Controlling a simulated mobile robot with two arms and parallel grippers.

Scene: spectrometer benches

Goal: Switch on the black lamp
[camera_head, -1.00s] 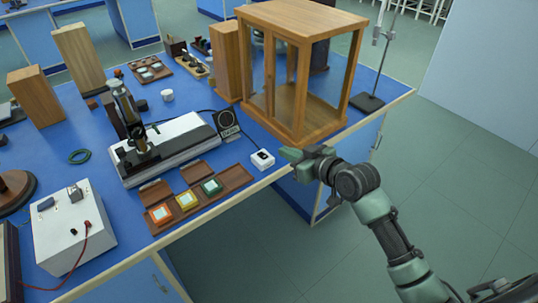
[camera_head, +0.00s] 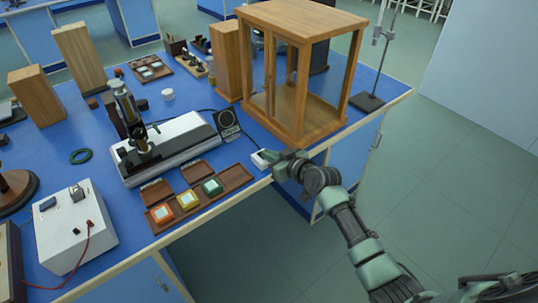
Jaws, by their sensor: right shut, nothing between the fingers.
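The black lamp (camera_head: 228,124) stands on the blue bench at the right end of the white spectrometer base, with a dark cable behind it. A small white switch box (camera_head: 257,161) lies near the bench's front edge, to the right of and nearer than the lamp. My right gripper (camera_head: 268,156) is shut and empty, its tips at the switch box and hiding part of it. I cannot tell whether they touch it. My left gripper is not in view.
A wooden glass-sided case (camera_head: 318,135) stands just behind and right of my right gripper. Brown boxes with coloured squares (camera_head: 187,200) lie along the front edge. A white power box (camera_head: 75,232) stands at lower left.

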